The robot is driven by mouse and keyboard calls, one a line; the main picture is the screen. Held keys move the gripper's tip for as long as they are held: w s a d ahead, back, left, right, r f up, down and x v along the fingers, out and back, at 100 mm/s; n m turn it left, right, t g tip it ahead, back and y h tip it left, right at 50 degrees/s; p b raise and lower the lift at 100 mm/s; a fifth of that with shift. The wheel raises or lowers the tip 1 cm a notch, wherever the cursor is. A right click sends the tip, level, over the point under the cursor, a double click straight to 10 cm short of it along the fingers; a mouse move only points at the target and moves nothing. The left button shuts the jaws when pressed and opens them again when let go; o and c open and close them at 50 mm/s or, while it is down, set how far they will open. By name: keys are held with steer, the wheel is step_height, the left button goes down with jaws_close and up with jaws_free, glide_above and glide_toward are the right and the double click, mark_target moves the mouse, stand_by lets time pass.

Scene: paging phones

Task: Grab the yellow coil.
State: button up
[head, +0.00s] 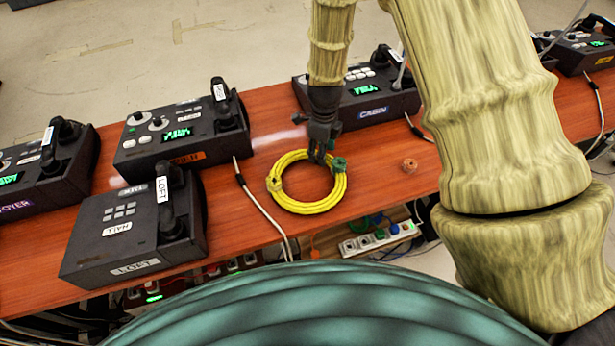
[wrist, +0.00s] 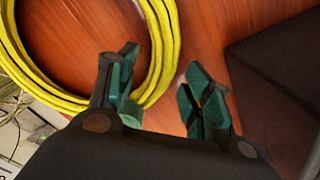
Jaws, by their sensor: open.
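My gripper (head: 320,158) is over the coil's upper right rim. In the wrist view my gripper (wrist: 163,90) is open, with its green finger pads apart. The left finger overlaps the coil's edge in the picture, and the right finger is over bare wood. I cannot tell whether a finger touches the coil.
The CABIN phone (head: 372,114) stands just right of my gripper. Several more dark phones, including the LOFT phone (head: 125,240), stand to the left. A grey cable (head: 262,208) runs left of the coil. A small brown knob (head: 409,165) sits on clear wood to the right.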

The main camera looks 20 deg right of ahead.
steer(key=shift+f, duration=0.95)
jaws_close()
